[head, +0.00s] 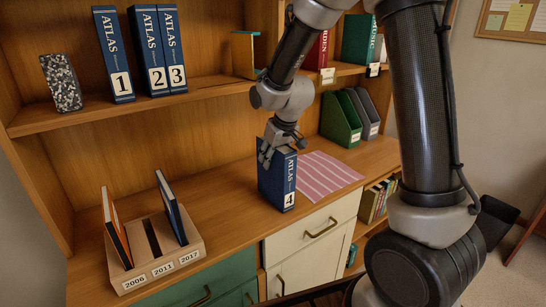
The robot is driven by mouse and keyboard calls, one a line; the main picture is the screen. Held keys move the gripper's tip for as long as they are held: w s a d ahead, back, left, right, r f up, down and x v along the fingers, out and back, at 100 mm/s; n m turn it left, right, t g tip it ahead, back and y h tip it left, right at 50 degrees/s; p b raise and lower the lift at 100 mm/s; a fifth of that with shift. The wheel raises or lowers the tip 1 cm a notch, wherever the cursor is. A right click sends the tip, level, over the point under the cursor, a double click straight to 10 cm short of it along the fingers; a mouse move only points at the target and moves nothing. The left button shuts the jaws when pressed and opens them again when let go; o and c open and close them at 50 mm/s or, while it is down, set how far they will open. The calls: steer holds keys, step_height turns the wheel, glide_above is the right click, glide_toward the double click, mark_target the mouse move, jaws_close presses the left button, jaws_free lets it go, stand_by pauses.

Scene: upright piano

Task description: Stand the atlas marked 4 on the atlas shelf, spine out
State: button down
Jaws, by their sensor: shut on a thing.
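The atlas marked 4 (278,182) is a thick blue volume, upright, with its numbered spine facing out toward me. My gripper (273,152) is shut on its upper part from above. The atlas is at the front of the wooden counter; I cannot tell whether its bottom touches the wood. The atlas shelf (205,86) is the upper board at the left. On it stand atlas 1 (113,55), atlas 2 (147,50) and atlas 3 (172,48), spines out. Atlas 1 leans slightly, with a narrow gap beside atlas 2.
Right of atlas 3 the shelf is bare up to a green-edged bookend (246,55). A speckled block (62,82) stands at the shelf's left. On the counter are a slotted wooden holder (160,256) with books, a striped cloth (325,176) and a green file holder (340,122).

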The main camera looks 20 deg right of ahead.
mark_target(284, 147)
steer(key=c, duration=0.9)
jaws_free()
steer(key=shift+f, duration=0.1)
steer(key=shift+o, duration=0.2)
steer(key=v, duration=1.2)
steer(key=shift+w, duration=0.1)
steer(key=shift+s+d+r, duration=0.2)
steer(key=shift+s+r, duration=0.05)
steer(key=shift+r, duration=0.1)
steer(key=s+d+r+m, duration=0.1)
steer(key=s+d, duration=0.3)
steer(key=s, duration=0.4)
steer(key=s+d+r+m+h, duration=0.1)
steer(key=s+d, duration=0.3)
steer(key=s, duration=0.4)
steer(key=s+d+r+m, duration=0.1)
steer(key=s+d, duration=0.3)
steer(key=s, duration=0.4)
steer(key=shift+s+d+r+m, duration=0.2)
steer(key=shift+s+r+m, duration=0.15)
steer(key=shift+r, duration=0.45)
